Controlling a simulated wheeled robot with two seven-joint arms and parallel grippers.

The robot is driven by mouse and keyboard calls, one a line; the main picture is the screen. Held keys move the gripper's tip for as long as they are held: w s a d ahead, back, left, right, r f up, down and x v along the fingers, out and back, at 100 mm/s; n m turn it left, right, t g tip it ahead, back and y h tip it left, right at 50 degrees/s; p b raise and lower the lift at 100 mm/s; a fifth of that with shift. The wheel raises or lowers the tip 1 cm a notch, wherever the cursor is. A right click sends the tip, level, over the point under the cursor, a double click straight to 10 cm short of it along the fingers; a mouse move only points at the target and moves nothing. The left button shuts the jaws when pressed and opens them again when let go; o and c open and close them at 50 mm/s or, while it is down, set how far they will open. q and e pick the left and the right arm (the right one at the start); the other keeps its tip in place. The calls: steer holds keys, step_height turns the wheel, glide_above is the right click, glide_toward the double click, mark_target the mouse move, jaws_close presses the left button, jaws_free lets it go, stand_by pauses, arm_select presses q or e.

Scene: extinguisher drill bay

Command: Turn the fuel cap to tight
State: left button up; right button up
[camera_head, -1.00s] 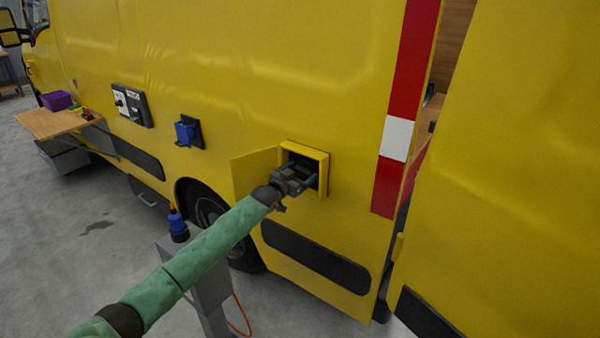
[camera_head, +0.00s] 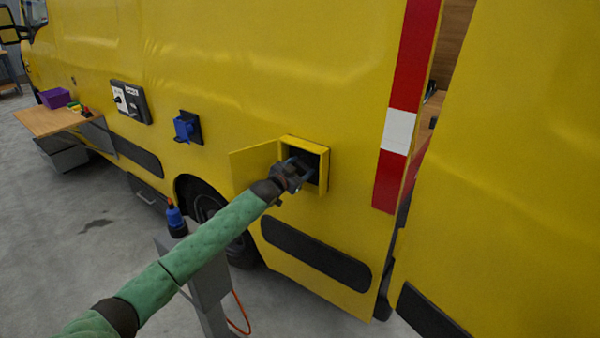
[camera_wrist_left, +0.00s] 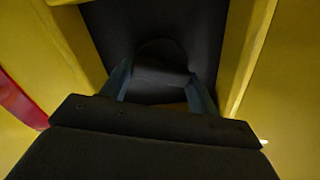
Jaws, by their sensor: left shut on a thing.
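The fuel cap (camera_wrist_left: 160,70) is a dark grip bar on a round dark base, inside the recess of the yellow van's side. My left gripper (camera_wrist_left: 160,88) reaches into the recess, its two fingers shut on the cap from both sides. In the head view my left gripper (camera_head: 302,167) sits in the open fuel box (camera_head: 323,168), and the cap is hidden behind it. The yellow fuel flap (camera_head: 252,168) stands open to the left of the box. My right gripper is not in view.
A blue socket (camera_head: 185,128) and a dark switch panel (camera_head: 130,102) are on the van's side to the left. A grey stand (camera_head: 208,285) with a blue plug (camera_head: 175,217) is below my arm. A wooden fold-down table (camera_head: 48,120) is at the far left.

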arm_select(q)
steer(key=m+b, duration=0.3)
steer(key=m, duration=0.3)
steer(key=shift+d+f, duration=0.1)
steer(key=m+b, duration=0.1)
steer(key=m, duration=0.3)
steer(key=shift+s+f, duration=0.1)
steer(key=shift+s, duration=0.05)
steer(key=shift+m, duration=1)
steer(key=shift+d+f+m+b, duration=0.15)
steer(key=shift+m+b, duration=0.15)
steer(key=shift+m, duration=0.5)
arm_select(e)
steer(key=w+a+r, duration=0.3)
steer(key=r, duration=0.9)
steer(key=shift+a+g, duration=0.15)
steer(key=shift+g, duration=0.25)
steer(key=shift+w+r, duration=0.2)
arm_select(q)
steer(key=o, duration=0.9)
steer(key=shift+o, duration=0.4)
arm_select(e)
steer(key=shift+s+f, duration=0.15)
